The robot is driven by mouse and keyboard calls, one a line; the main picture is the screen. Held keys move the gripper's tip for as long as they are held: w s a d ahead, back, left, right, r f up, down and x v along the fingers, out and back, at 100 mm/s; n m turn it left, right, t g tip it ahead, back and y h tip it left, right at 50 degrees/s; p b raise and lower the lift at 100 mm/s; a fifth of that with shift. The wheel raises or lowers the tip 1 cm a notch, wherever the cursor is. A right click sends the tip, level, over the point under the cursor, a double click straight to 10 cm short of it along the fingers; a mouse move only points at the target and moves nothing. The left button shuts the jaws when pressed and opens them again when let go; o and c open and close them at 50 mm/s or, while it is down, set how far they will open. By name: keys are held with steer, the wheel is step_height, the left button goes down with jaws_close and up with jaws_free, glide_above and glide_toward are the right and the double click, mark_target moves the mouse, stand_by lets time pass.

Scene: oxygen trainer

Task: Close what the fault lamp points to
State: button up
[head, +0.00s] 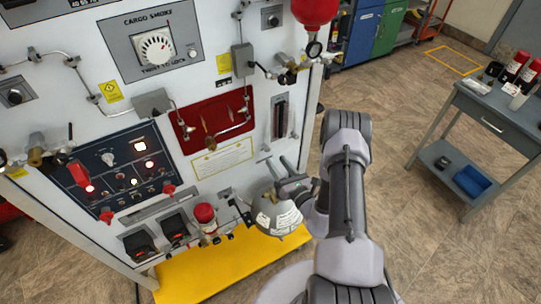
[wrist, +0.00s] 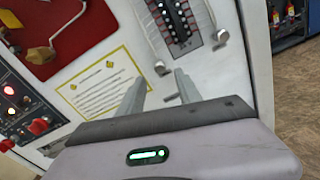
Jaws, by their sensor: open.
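A dark blue panel (head: 127,160) on the white trainer board carries several lit lamps: a white one (head: 139,146), an orange one (head: 149,165) and a red one (head: 90,188). Their labels are too small to read, so I cannot tell which is the fault lamp. Red handles sit on the panel, one large (head: 78,173). A red recessed panel (head: 213,122) holds pipes and small levers. My gripper (head: 278,168) is open and empty before the board's lower right. In the wrist view its fingers (wrist: 157,85) point toward a yellow-edged placard (wrist: 103,84) and a black slotted scale (wrist: 177,20).
A yellow base (head: 215,275) juts out below. A grey cart (head: 480,118) stands right, with open floor between.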

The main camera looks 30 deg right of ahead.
mark_target(268, 151)
steer(key=w, duration=0.5)
steer(key=shift+a, duration=0.1)
steer(key=shift+c, duration=0.4)
jaws_close()
